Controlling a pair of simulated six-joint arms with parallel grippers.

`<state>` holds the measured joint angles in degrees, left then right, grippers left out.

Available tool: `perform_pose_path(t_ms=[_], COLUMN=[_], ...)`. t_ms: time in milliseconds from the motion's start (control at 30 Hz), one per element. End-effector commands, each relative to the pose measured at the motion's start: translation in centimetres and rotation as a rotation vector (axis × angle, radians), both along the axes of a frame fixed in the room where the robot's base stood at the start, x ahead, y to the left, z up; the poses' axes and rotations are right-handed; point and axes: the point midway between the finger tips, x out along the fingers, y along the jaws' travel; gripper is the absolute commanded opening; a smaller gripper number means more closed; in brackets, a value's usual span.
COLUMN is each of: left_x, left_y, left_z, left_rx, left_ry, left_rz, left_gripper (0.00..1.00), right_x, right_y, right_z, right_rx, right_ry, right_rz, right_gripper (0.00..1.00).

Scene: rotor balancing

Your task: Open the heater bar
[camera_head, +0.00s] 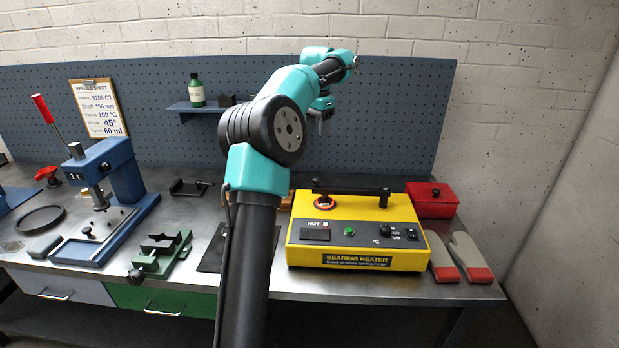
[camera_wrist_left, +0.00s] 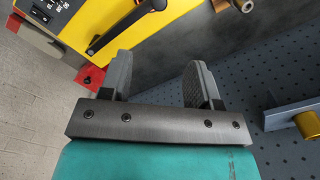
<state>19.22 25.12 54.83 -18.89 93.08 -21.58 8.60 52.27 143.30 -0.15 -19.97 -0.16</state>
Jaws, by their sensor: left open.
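The yellow bearing heater (camera_head: 305,258) stands on the bench right of centre. Its black heater bar (camera_head: 350,191) lies across the top, above an orange-rimmed ring (camera_head: 324,203) at its left end. The bar looks closed. In the left wrist view the bar (camera_wrist_left: 122,28) shows at the top, beyond the fingers and apart from them. My left gripper (camera_head: 320,120) is raised behind and above the heater. In the wrist view its two grey fingers (camera_wrist_left: 158,78) are spread with nothing between them. My right gripper is not in view.
A red box (camera_head: 432,203) stands right behind the heater, and gloves (camera_head: 458,257) lie at its right. A blue arbor press (camera_head: 120,185) and a green V-block fixture (camera_head: 160,255) stand left. A pegboard shelf (camera_head: 205,108) holds a green bottle (camera_head: 196,91).

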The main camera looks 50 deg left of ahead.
Motion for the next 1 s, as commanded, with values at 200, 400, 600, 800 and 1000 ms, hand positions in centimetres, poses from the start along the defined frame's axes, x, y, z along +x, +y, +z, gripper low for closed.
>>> perform_pose_path(t_ms=[200, 400, 600, 800, 1000], left_x=[0.0, 0.0, -0.1, 0.0, 0.0], left_y=[0.0, 0.0, 0.0, 0.0, 0.0], left_z=[-0.1, -0.9, -3.2, -6.7, -10.1], left_rx=[0.0, 0.001, 0.0, 0.0, 0.0], left_ry=[0.0, 0.0, 0.002, 0.002, 0.003], left_rz=[-0.001, -0.002, -0.001, -0.003, -0.002], left_gripper=[0.57, 0.57, 0.57, 0.57, 0.57], right_x=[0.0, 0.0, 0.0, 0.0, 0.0], right_y=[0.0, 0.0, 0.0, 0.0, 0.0], right_z=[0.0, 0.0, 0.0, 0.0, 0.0], right_rx=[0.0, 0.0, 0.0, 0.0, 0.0], right_ry=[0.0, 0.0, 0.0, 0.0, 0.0], right_rz=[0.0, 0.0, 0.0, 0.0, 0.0], right_gripper=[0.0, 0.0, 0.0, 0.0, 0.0])
